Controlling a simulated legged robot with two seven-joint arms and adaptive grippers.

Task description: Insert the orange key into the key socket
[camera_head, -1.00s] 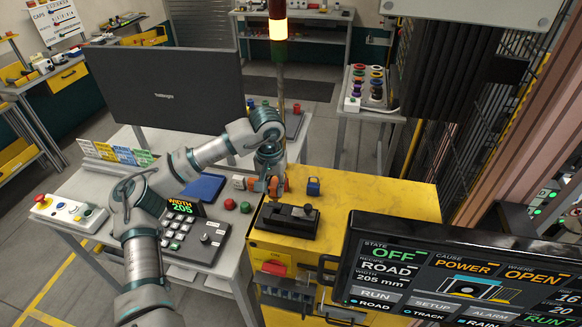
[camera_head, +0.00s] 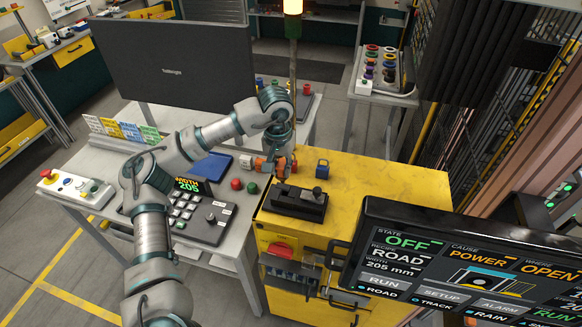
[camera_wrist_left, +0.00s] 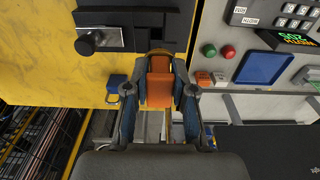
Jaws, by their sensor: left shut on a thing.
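The orange key (camera_wrist_left: 160,82) is between the fingers of my left gripper (camera_wrist_left: 160,100), which is shut on it. In the head view, the gripper (camera_head: 283,164) is over the far left edge of the yellow cabinet (camera_head: 390,185), behind the black block (camera_head: 298,203) with a knob. In the wrist view, the key's far end is just below the black block (camera_wrist_left: 123,33), beside a yellowish rim. I cannot tell whether it touches anything. I cannot make out the key socket for certain; the gripper and key may hide it. My right gripper is not in view.
A blue padlock (camera_head: 322,168) stands on the cabinet, close to the gripper. Left is a bench with a keypad (camera_head: 200,216), red and green buttons, and a blue tray (camera_head: 208,167). A screen (camera_head: 460,262) fills the lower right. The cabinet's right top is clear.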

